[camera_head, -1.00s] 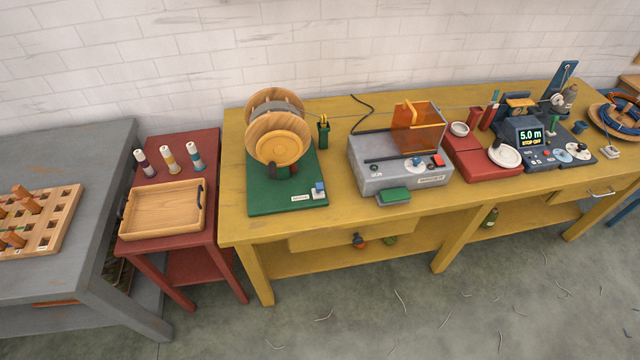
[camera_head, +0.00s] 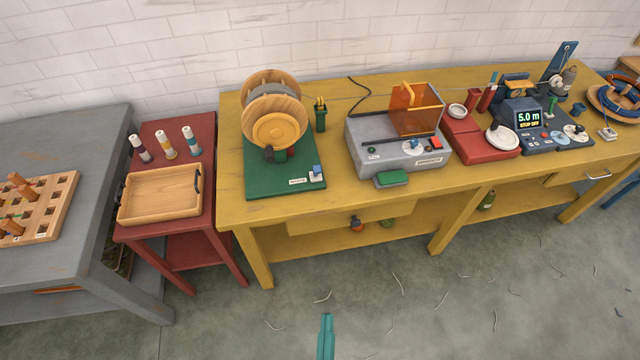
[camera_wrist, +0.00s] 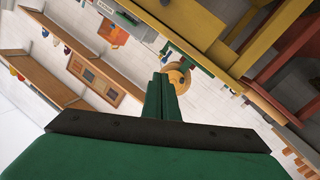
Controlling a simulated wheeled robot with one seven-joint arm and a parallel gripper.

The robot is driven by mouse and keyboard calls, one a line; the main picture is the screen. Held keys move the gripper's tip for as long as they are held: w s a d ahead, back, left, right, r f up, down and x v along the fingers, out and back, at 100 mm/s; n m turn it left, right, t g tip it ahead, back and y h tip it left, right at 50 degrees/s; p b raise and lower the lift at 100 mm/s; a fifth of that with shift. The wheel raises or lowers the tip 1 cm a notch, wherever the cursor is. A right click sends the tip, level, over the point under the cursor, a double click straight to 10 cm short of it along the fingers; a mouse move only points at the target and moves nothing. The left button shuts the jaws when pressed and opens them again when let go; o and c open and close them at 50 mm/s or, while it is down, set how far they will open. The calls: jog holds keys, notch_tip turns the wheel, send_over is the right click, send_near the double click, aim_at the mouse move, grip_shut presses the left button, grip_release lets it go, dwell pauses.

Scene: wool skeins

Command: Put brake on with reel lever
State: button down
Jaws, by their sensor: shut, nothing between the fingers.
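The reel (camera_head: 276,127) has two round wooden flanges and stands on a green base (camera_head: 262,183) at the left of the yellow bench. A dark knob-like piece sits low at the reel's front, next to a dark red block. A small blue-topped part (camera_head: 317,171) is at the base's front right corner. I cannot tell which of these is the brake lever. My gripper (camera_head: 326,320) is teal, shut and empty, over the floor in front of the bench. In the wrist view the shut fingers (camera_wrist: 160,82) point toward a round wooden flange, partly hidden behind them.
The yellow bench (camera_head: 345,185) also carries a grey machine (camera_head: 385,155) with an orange guard (camera_head: 415,112), red blocks and a display unit (camera_head: 527,118). A red side table (camera_head: 208,220) with a wooden tray (camera_head: 160,217) stands left. The floor before the bench is open, with thread scraps.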

aim_at(318, 173)
jog(key=w+f+n+t+y, duration=0.1)
jog(key=w+n+t+y, duration=0.1)
jog(key=w+n, duration=0.6)
jog(key=w+a+f+n+t+y, duration=0.1)
jog(key=w+n, duration=0.6)
jog(key=w, duration=1.2)
jog(key=f+t+y, duration=0.1)
jog(key=y, duration=0.1)
jog(key=shift+w+a+n+y, duration=0.2)
jog(key=shift+w+n+y, duration=0.05)
jog(key=shift+n+y, duration=0.15)
jog(key=shift+w, duration=0.1)
jog(key=x, duration=1.3)
jog(key=shift+w+a+r, duration=0.15)
jog(key=shift+w+a, duration=0.05)
jog(key=shift+w, duration=0.15)
